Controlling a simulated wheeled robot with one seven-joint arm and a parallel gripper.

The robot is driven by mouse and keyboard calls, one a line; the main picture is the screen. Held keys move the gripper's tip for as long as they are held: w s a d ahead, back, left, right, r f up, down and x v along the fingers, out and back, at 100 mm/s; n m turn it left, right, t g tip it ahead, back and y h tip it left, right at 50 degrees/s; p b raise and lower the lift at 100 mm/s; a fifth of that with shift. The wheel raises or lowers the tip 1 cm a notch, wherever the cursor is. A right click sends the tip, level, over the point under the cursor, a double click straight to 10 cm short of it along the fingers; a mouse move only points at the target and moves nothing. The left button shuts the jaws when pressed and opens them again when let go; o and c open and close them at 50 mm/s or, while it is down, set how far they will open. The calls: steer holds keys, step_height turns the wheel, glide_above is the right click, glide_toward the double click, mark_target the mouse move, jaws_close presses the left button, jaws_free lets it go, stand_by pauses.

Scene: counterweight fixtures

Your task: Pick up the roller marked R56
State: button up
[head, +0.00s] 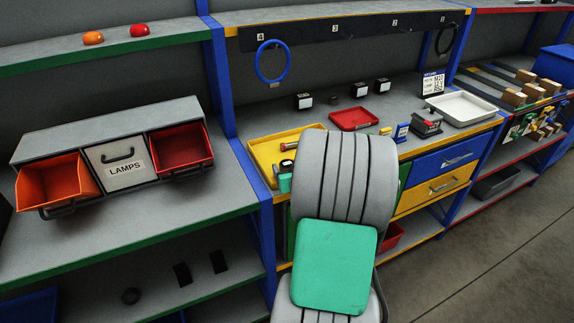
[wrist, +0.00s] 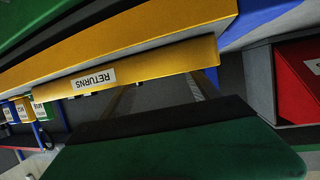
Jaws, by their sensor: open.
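I cannot make out a roller marked R56 in either view; no such marking is legible.
Several small black blocks with white faces (head: 304,101) stand on the workbench. A red tray (head: 353,119), a white tray (head: 460,108) and a dark device (head: 426,123) are there too. A LAMPS bin unit (head: 122,168) stands on the left shelf. Open floor (head: 490,235) lies at right.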

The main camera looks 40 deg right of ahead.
mark_target(288, 164)
steer(key=x, duration=0.4)
steer(key=shift+a+f+p, duration=0.1)
steer(key=shift+p, duration=0.3)
steer(key=shift+s, duration=0.1)
steer(key=shift+c, duration=0.3)
jaws_close()
